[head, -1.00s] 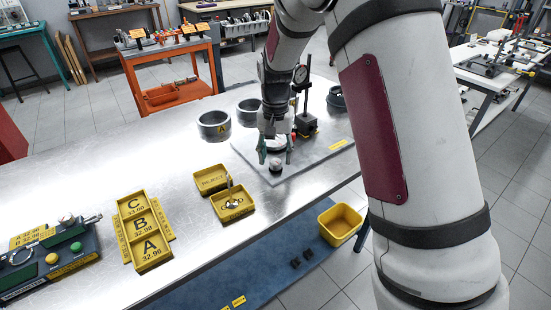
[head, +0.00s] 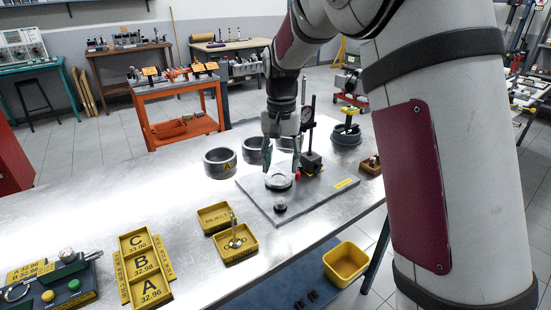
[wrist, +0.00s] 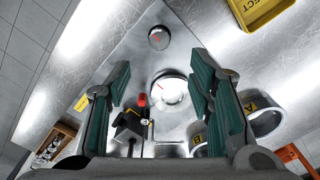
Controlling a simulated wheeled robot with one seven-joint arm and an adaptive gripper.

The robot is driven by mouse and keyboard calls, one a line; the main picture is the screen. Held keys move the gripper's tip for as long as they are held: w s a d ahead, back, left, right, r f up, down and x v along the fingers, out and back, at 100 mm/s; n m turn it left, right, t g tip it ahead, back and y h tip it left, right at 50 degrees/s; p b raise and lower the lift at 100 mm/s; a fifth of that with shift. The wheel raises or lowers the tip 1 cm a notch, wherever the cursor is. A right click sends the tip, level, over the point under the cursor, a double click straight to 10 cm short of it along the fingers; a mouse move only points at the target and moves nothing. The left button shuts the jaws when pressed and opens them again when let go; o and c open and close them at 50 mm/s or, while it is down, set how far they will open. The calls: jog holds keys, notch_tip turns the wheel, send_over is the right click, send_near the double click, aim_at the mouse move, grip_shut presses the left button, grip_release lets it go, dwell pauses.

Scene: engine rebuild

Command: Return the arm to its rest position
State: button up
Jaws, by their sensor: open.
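My gripper (head: 282,158) is open and empty, pointing down above a grey metal plate (head: 328,193) on the steel bench. Below it a pale round disc (head: 278,181) rests on the plate. In the wrist view the disc (wrist: 172,90) shows between the two green-padded fingers, apart from both. A small dark round knob-like piece (head: 280,205) sits near the plate's front corner. My white arm reaches across the right side of the head view.
A dial gauge stand (head: 312,155) stands close right of my gripper. Grey rings (head: 220,163) stand to the left. The yellow REJECT tray (head: 213,217), GOOD tray (head: 237,245) and A/B/C tray (head: 140,268) lie nearer. The bench's left middle is clear.

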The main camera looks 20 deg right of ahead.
jog(key=s+r+n+t, duration=0.1)
jog(key=s+r, duration=0.4)
jog(key=s, duration=0.3)
jog(key=s+r+n+t, duration=0.1)
jog(key=s+r+n, duration=0.1)
jog(key=s+r, duration=0.5)
jog(key=s+f+n+t, duration=0.2)
jog(key=s+f, duration=0.1)
jog(key=s, duration=1.4)
jog(key=shift+d+f+n, duration=0.2)
jog(key=shift+f+n, duration=0.1)
jog(key=shift+f, duration=0.1)
